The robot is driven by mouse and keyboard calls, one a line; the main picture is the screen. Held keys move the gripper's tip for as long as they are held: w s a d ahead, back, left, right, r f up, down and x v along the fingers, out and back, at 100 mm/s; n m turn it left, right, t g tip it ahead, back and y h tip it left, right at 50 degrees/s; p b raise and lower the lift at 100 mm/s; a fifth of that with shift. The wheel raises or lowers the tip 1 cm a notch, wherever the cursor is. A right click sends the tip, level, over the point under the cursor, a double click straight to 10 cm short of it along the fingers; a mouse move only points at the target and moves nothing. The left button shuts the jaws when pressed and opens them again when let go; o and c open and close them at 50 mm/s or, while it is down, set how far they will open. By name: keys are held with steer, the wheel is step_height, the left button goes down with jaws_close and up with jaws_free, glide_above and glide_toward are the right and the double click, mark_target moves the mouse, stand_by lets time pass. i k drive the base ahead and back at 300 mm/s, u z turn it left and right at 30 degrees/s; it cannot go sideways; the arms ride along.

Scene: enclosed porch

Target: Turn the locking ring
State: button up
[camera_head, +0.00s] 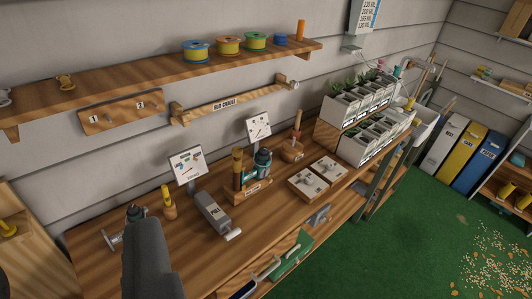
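I cannot tell for sure which part is the locking ring. A teal and dark fitting (262,163) stands upright in a wooden stand (252,192) on the bench, beside a yellow-brown upright piece (238,165). Two wooden plates with pale metal fittings, one at the left (307,182) and one at the right (329,168), lie to its right. A round metal fitting (113,241) shows at the bench's left end, partly hidden. A dark grey shape, probably my gripper (134,214), rises from the lower left beside it, apart from the teal fitting. Its fingers cannot be told apart.
A shelf with coloured spools (228,45) hangs above. Green floor (400,230) is open at the right, with spilled bits (495,260).

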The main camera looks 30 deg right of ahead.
mark_target(237, 152)
steer(key=z, duration=0.1)
steer(key=i, duration=1)
